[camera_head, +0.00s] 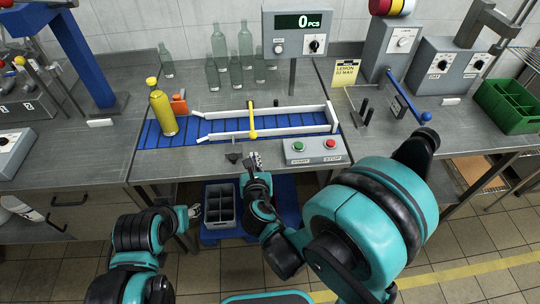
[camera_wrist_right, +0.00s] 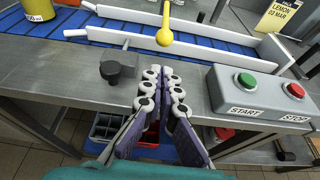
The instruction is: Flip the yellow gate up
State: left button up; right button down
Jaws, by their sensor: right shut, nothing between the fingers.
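The yellow gate (camera_head: 252,118) is a thin bar lying across the blue conveyor between the white guide rails, with a ball knob at its near end. In the right wrist view the yellow gate's knob (camera_wrist_right: 164,37) shows ahead of the fingers, apart from them. My right gripper (camera_head: 254,160) is shut and empty at the bench's front edge, below the knob. Its fingers (camera_wrist_right: 162,84) also show in the wrist view. My left gripper (camera_head: 195,211) is low in front of the bench, left of the grey crate; its jaw state is unclear.
A black clamp knob (camera_wrist_right: 117,73) is left of the right fingers. The START/STOP box (camera_head: 314,151) is to their right. A yellow bottle (camera_head: 162,112) stands at the conveyor's left end. A grey crate (camera_head: 220,206) sits below the bench. The counter display (camera_head: 297,32) reads 0.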

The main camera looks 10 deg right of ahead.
jog(key=shift+f, duration=0.1)
dwell(0.3)
jog(key=b+x, duration=0.2)
jog(key=x, duration=0.6)
jog(key=shift+w+f+b, duration=0.2)
jog(key=shift+w+b, duration=0.15)
jog(key=shift+w+f, duration=0.1)
jog(key=shift+w, duration=0.5)
